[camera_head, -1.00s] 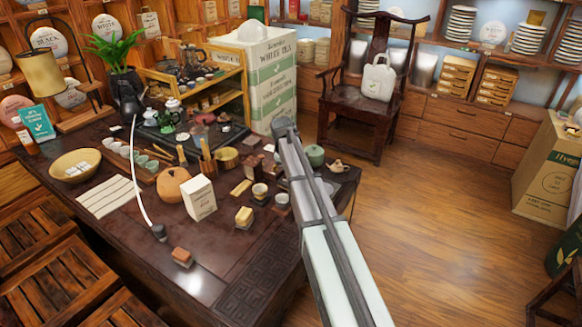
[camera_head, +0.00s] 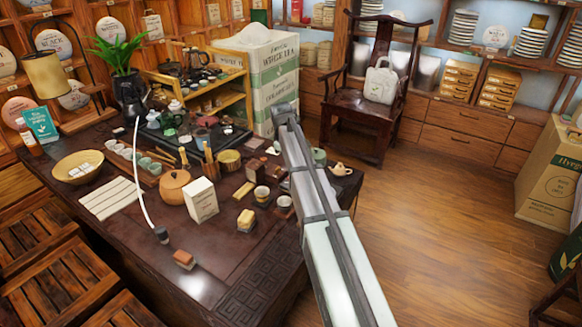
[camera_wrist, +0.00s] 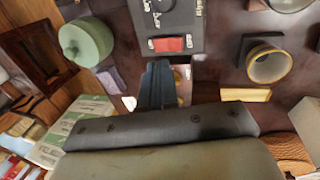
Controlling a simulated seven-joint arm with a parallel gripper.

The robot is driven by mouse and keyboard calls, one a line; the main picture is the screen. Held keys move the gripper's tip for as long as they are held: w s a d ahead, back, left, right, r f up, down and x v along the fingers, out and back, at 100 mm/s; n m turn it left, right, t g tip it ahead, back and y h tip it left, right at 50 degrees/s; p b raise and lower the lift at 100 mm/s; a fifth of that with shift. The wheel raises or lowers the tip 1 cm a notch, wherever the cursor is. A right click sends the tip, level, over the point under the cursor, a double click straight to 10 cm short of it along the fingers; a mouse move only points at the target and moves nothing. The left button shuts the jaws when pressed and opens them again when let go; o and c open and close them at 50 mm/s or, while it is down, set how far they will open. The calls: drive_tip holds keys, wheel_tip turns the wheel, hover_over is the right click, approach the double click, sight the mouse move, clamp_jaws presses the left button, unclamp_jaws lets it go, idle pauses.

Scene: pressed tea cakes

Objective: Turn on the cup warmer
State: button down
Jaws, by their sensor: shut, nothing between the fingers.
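In the wrist view, a dark flat device with pale markings and a red rocker switch (camera_wrist: 170,44) lies at the top middle; I take it to be the cup warmer (camera_wrist: 182,16). My gripper (camera_wrist: 158,68) is shut and empty, with its dark fingertips just below the red switch in the picture. I cannot tell whether they touch it. The switch's on or off state is not clear. In the head view, my arm hides the gripper and I cannot make out the warmer.
A green lidded jar (camera_wrist: 86,42) and a cup (camera_wrist: 268,64) flank the fingers in the wrist view. The dark table (camera_head: 150,275) holds a white box (camera_head: 201,200), an orange-brown pot (camera_head: 175,187) and a bowl (camera_head: 66,172). Its front area is mostly clear.

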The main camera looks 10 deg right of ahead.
wheel_tip(320, 180, up, 7)
drive_tip(key=shift+s+a+r, duration=0.2)
drive_tip(key=shift+s+a, duration=0.1)
drive_tip(key=shift+d, duration=0.1)
